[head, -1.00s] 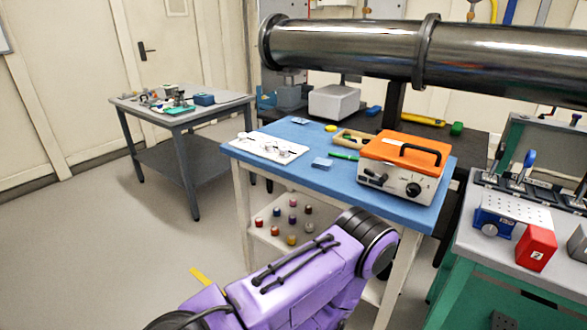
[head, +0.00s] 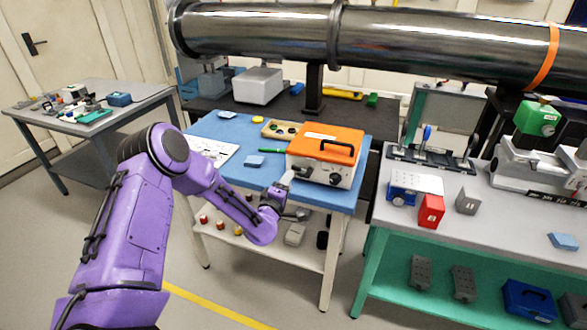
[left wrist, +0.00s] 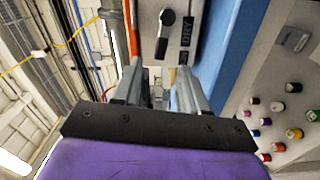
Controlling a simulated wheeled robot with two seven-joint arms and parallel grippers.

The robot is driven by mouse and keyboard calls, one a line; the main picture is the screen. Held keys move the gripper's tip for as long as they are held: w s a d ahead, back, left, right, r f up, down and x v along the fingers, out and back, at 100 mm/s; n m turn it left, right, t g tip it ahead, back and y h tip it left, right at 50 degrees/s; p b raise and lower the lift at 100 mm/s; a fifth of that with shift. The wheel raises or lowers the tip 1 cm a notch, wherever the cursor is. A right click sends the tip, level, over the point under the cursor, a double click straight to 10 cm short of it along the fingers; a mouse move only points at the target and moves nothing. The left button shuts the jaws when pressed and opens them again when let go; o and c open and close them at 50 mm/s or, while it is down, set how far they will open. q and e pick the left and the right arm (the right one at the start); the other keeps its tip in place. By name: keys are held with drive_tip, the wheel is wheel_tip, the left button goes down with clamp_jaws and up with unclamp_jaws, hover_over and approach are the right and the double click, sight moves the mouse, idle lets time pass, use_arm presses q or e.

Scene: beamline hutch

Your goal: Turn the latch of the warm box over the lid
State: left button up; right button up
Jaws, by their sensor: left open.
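The warm box (head: 320,172) is a white box with an orange lid (head: 325,143) and a black carrying handle. It stands on the blue-topped table. The black latch (head: 304,174) is on the left part of its front face, with a dark knob (head: 335,179) to its right. In the left wrist view the latch (left wrist: 167,32) is a short black lever beside a label reading "DRY". My left gripper (head: 291,196) is open and empty in front of the box's left front corner. In the left wrist view its fingers (left wrist: 157,78) point at the front face, apart from the latch.
The blue tabletop (head: 228,130) also bears a white sheet, a green pen and a wooden tray (head: 281,130). Several small bottles stand on the shelf below. A green-framed bench (head: 480,225) with a red block (head: 431,211) stands right. A large steel pipe (head: 420,38) crosses behind.

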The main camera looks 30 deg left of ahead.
sight(296, 169)
use_arm(q)
drive_tip(key=x, duration=0.6)
drive_tip(key=shift+w+p, duration=0.1)
drive_tip(key=shift+p, duration=0.3)
clamp_jaws()
drive_tip(key=shift+d+m, duration=0.1)
drive_tip(key=shift+m, duration=0.2)
drive_tip(key=m, duration=0.1)
drive_tip(key=r+m, duration=0.1)
drive_tip(key=m, duration=0.1)
drive_tip(key=shift+d+r, duration=0.15)
drive_tip(key=shift+d, duration=0.15)
drive_tip(key=m, duration=0.1)
drive_tip(key=m+b, duration=0.1)
drive_tip(key=r+m, duration=0.1)
drive_tip(key=m, duration=0.1)
drive_tip(key=shift+w+d, duration=0.15)
drive_tip(key=shift+d, duration=0.25)
drive_tip(key=m, duration=0.2)
drive_tip(key=d+m+b, duration=0.1)
drive_tip(key=shift+w+d+r+m, duration=0.1)
drive_tip(key=shift+w+r+m, duration=0.05)
drive_tip(key=shift+r+m, duration=0.25)
drive_tip(key=shift+w+d+r+m+b, duration=0.1)
drive_tip(key=shift+d+m+b, duration=0.3)
drive_tip(key=shift+m, duration=0.65)
drive_tip(key=shift+w+d+r+m+b, duration=0.1)
drive_tip(key=shift+d+m+b, duration=0.35)
drive_tip(key=shift+m, duration=0.6)
